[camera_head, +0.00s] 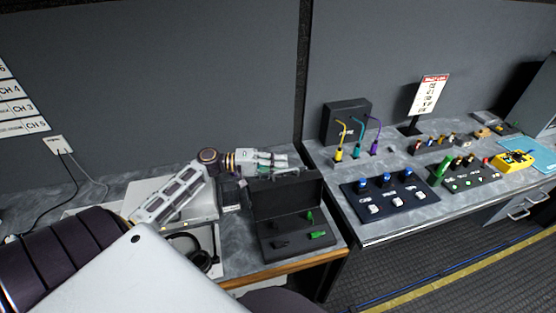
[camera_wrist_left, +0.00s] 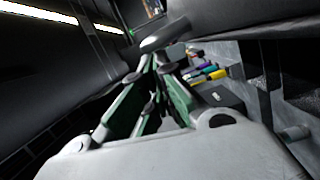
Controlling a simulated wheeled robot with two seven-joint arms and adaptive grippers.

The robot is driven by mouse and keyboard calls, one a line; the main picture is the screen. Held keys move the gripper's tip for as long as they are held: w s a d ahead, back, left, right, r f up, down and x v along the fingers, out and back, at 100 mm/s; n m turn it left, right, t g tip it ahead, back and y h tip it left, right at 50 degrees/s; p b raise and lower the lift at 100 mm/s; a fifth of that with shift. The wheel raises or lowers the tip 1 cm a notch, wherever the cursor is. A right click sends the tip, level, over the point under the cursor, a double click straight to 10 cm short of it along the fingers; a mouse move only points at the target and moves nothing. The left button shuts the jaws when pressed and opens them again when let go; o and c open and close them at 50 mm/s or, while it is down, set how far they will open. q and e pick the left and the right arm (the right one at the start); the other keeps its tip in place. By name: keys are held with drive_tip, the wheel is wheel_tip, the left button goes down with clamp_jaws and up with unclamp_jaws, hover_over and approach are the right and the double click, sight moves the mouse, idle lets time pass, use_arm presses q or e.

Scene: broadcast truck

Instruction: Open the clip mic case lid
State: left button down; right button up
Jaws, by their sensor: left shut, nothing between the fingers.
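The clip mic case (camera_head: 298,234) is a black case on the left counter, near its front right corner. Its lid (camera_head: 286,196) stands up at the back, so the case is open. Inside lie green clip mics (camera_head: 316,234) and small dark pieces. My left gripper (camera_head: 284,162) is above and behind the raised lid, fingers pointing right. The left wrist view shows its green-lined fingers (camera_wrist_left: 155,75) with their tips together and nothing held. I cannot tell if a finger touches the lid. My right gripper is not in view.
Black headphones (camera_head: 194,248) lie in a tray left of the case. A gap separates this counter from the right one, which holds a control panel (camera_head: 388,196) with blue knobs, coloured gooseneck mics (camera_head: 357,135) and a yellow device (camera_head: 512,161). The grey wall stands close behind.

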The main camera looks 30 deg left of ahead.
use_arm(q)
drive_tip(key=shift+s+d+r+m, duration=0.35)
drive_tip(key=shift+s+d+m, duration=0.2)
drive_tip(key=shift+s+d, duration=0.1)
drive_tip(key=shift+s+d+r+m, duration=0.3)
drive_tip(key=shift+s+d+m, duration=0.25)
drive_tip(key=shift+d, duration=0.1)
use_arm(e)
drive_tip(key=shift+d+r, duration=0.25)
use_arm(q)
drive_tip(key=shift+w+r, duration=0.1)
drive_tip(key=shift+w, duration=0.1)
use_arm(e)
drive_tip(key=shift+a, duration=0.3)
